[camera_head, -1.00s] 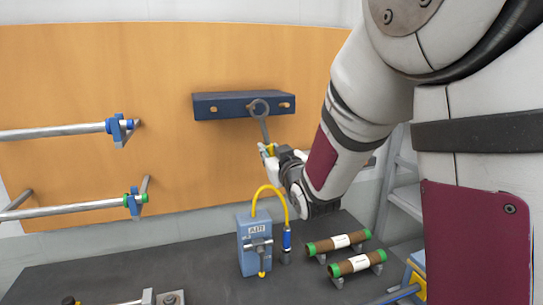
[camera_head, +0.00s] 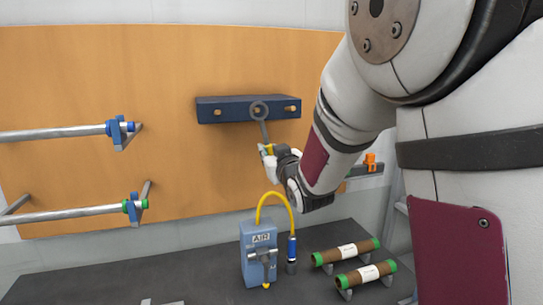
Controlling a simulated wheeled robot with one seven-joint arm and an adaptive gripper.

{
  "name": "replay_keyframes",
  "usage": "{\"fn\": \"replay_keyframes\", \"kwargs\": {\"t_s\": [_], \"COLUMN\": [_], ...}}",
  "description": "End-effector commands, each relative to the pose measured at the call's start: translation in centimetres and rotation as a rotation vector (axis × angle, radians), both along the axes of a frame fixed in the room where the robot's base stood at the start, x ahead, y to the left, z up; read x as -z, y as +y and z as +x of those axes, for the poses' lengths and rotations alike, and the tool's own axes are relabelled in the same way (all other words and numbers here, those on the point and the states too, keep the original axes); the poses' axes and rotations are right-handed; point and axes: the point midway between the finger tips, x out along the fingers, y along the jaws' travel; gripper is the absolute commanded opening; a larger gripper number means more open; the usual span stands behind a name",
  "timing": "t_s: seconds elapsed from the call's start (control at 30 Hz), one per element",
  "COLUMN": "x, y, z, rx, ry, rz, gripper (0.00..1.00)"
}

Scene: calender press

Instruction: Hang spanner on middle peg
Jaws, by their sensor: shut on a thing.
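The spanner (camera_head: 264,128) is grey, with a ring at its upper end, and stands nearly upright in my gripper (camera_head: 266,150). My gripper is shut on its lower part, below the peg rail. The dark blue peg rail (camera_head: 235,116) is fixed to the orange-brown board and has three brass-coloured pegs. The ring is in front of the middle peg (camera_head: 257,110), which shows through its opening. I cannot tell whether the peg passes into the ring. The left peg (camera_head: 217,111) and the right peg (camera_head: 290,108) are bare.
Two metal bars with blue (camera_head: 121,129) and green (camera_head: 135,208) end collars stick out at the left. Below, on the dark bench, are a blue AIR box (camera_head: 255,262) with a yellow hose and two brown rolls (camera_head: 346,253) with green ends.

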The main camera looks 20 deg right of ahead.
Motion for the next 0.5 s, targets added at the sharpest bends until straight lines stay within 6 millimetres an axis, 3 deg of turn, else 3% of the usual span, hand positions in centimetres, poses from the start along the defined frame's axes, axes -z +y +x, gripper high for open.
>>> {"fn": "replay_keyframes", "kwargs": {"t_s": [0.5], "x": [0.6], "y": [0.0], "z": [2.7], "rx": [0.001], "ry": [-0.002], "rz": [0.0], "gripper": [0.0]}}
